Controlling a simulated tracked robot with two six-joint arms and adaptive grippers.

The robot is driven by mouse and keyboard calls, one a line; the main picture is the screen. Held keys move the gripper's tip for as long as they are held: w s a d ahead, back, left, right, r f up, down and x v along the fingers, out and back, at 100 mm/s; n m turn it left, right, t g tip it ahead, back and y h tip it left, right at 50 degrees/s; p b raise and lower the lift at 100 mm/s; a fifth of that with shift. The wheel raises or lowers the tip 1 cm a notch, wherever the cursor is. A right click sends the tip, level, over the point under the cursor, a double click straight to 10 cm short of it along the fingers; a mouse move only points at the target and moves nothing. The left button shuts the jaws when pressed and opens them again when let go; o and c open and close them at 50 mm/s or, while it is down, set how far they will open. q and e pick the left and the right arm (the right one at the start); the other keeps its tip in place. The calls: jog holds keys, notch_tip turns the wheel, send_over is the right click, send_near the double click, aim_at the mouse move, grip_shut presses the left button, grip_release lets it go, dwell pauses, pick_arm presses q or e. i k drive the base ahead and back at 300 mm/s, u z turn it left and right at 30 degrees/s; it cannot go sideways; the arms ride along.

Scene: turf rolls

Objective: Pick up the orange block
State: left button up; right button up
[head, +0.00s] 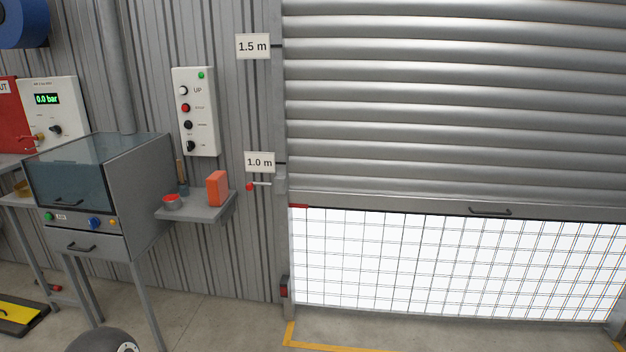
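An orange block (217,188) stands upright near the right end of a small grey wall shelf (203,214). The shelf is fixed to the corrugated wall below a white control panel. Neither of my grippers shows in the head view, and nothing is touching the block.
A red bowl (171,202) and a brush-like tool with a wooden handle (181,173) are on the same shelf. A grey cabinet (148,190) stands close on its left. A partly raised roller door (440,110) is on the right. The floor (220,325) below the shelf looks clear.

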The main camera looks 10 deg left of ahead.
aim_at(216, 184)
jog(key=u, duration=0.2)
jog(key=i, duration=1.35)
jog(key=u, duration=0.8)
jog(key=i, duration=1.55)
jog(key=u, duration=0.65)
jog(key=i, duration=0.4)
jog(key=z, duration=0.05)
